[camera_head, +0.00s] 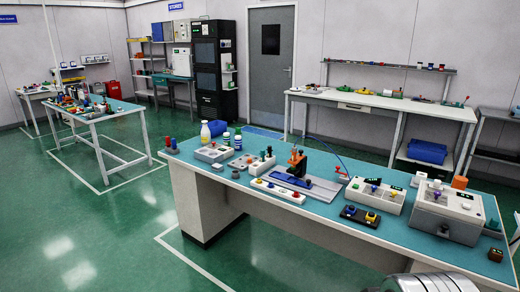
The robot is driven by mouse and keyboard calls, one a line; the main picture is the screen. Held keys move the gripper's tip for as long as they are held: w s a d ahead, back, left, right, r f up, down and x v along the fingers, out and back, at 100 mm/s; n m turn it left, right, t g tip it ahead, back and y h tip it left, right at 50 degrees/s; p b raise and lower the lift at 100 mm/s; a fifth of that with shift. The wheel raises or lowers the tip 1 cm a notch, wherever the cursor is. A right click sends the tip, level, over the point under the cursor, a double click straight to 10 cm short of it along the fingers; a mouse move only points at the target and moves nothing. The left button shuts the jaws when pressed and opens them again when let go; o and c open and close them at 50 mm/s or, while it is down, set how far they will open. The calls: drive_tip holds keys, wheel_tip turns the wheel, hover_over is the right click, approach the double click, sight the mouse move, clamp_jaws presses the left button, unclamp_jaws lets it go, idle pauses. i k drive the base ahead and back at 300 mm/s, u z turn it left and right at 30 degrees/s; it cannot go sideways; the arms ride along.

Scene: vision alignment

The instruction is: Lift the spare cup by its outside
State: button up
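No thing in view can be named for sure as the spare cup. A small orange cup-like piece (460,182) stands at the right back of the near bench, behind a grey box. My gripper is not in view. A silvery rounded part at the bottom right edge is probably my own arm.
The near bench (330,218) has a teal top. It carries a grey box (446,210), a white switch panel (375,195), an orange-and-black device (297,162) on a rail, a dark button block (360,216) and white bottles (205,133). Green floor (110,235) at left is open.

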sight(236, 175)
drive_tip(key=u, duration=0.2)
drive_tip(key=i, duration=1.85)
drive_tip(key=u, duration=0.8)
drive_tip(key=i, duration=0.85)
drive_tip(key=u, duration=0.5)
drive_tip(key=i, duration=0.65)
drive_tip(key=u, duration=0.2)
